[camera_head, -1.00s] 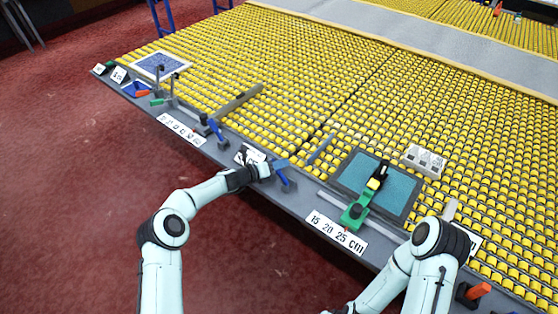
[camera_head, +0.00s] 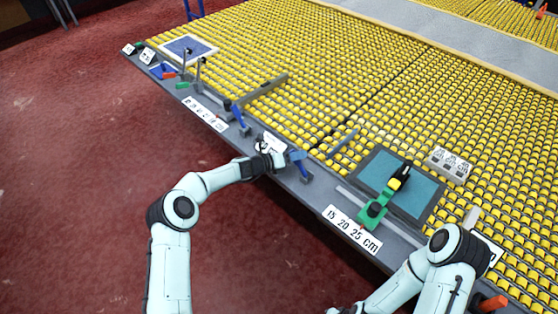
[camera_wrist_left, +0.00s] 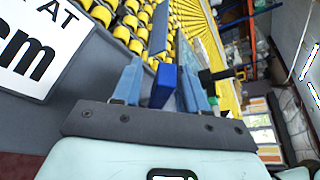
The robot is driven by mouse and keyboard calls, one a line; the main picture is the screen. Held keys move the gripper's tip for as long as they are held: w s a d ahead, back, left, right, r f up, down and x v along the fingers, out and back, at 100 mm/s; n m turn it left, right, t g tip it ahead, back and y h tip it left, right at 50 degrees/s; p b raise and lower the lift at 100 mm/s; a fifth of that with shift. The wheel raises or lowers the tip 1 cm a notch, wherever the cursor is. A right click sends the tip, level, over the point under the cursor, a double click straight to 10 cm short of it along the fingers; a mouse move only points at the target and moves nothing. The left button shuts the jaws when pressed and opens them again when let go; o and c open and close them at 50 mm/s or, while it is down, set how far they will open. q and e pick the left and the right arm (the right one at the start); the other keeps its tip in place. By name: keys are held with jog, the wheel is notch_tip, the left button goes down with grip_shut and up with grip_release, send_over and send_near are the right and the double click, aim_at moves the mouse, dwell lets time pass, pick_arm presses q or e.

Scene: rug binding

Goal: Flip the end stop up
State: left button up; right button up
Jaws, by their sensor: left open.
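My left gripper (camera_head: 294,156) is open at the table's front edge, beside a small blue lever (camera_head: 304,172) on a dark base. In the left wrist view, a dark blue block (camera_wrist_left: 163,85), apparently the lever's end, shows between the two pale blue fingers of my left gripper (camera_wrist_left: 160,88), with gaps on both sides. I cannot tell whether a finger touches it. A grey bar (camera_head: 342,142) lies on the rollers just behind the lever. Which part is the end stop is not clear. My right gripper is out of view; only its arm shows at the lower right.
A second blue lever (camera_head: 238,117) with a long bar is farther left. A green tool (camera_head: 376,208) stands right, by a teal mat (camera_head: 418,190).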

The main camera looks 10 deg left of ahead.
pick_arm(q)
jog(key=b+v, duration=0.2)
jog(key=v, duration=0.9)
jog(key=shift+s+a, duration=0.2)
jog(key=shift+s, duration=0.15)
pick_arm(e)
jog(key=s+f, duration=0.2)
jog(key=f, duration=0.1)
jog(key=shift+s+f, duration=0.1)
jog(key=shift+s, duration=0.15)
